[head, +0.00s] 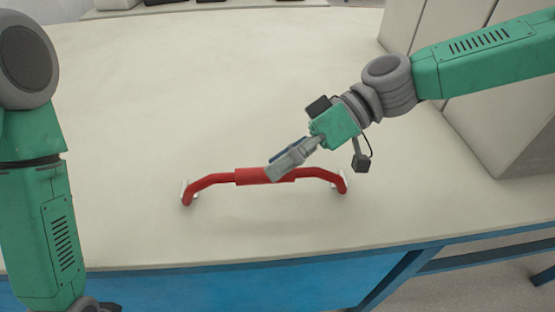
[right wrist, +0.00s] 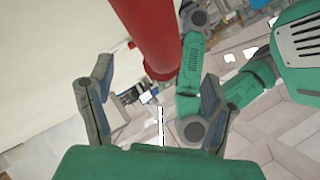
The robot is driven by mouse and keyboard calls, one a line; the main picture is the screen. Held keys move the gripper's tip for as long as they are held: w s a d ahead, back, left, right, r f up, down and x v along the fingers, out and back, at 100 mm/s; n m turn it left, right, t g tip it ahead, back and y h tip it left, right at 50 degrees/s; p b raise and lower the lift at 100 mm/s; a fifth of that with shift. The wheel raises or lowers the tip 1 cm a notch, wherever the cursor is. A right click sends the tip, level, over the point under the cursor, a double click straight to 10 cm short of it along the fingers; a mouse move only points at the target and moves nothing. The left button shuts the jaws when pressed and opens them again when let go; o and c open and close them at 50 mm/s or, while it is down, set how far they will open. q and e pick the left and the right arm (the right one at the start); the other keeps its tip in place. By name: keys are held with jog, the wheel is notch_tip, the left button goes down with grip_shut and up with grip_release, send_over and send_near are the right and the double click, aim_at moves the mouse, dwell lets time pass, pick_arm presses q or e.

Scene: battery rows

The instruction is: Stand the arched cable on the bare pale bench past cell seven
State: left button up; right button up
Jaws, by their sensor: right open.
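The arched cable (head: 215,180) is red, with a thicker middle sleeve and a pale metal piece at each end. It is on the pale bench (head: 120,120) near the front edge, its ends turned toward that edge. My right gripper (head: 274,171) reaches in from the right and overlaps the sleeve, hiding part of it. In the right wrist view its fingers are open, and the red cable (right wrist: 150,35) shows between and beyond the fingertips. Contact cannot be told. My left arm hangs at the left; its gripper is out of view. No cell seven can be made out.
Pale boxes or cabinets (head: 500,130) stand along the right side. A low pale tray (head: 210,10) with dark items is at the far edge. The bench's blue front frame (head: 240,285) runs along the bottom. The bench top left of and behind the cable is clear.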

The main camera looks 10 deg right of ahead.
jog(key=shift+d, duration=0.7)
jog(key=shift+a, duration=0.4)
jog(key=shift+w+d+r, duration=0.15)
jog(key=shift+r, duration=0.1)
pick_arm(q)
notch_tip(320, 180, up, 5)
jog(key=p, duration=0.5)
jog(key=shift+s+a, duration=0.1)
pick_arm(e)
jog(key=v, duration=1)
jog(key=shift+d, duration=0.2)
pick_arm(q)
jog(key=shift+r, duration=0.15)
